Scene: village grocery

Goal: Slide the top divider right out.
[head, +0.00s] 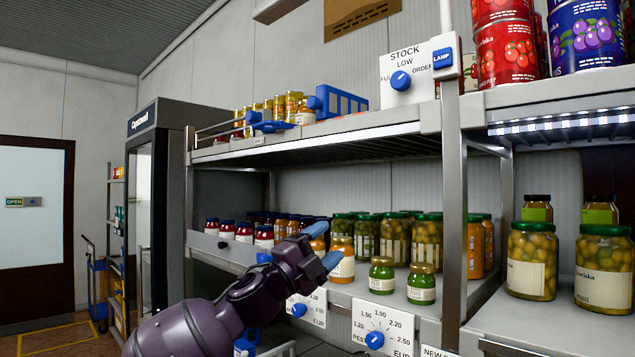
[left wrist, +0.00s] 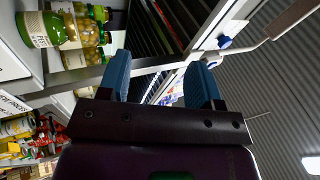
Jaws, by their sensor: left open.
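On the upper shelf (head: 380,125), blue divider-like parts show: a low piece with a knob (head: 268,123) near the front edge, and a larger slotted blue piece (head: 343,102) to its right. I cannot tell for certain which is the top divider. My left gripper (head: 323,245) is open and empty, with blue fingertips. It is in front of the lower shelf's jars, well below the upper shelf. In the left wrist view the two fingers (left wrist: 160,85) stand apart with nothing between them. My right gripper is not in view.
The lower shelf holds several jars, with green jars (head: 421,284) near its front edge. Dial signs (head: 382,328) hang below that edge. Steel post (head: 454,200) and large cans (head: 505,48) are to the right. A dial box (head: 408,78) stands on the upper shelf.

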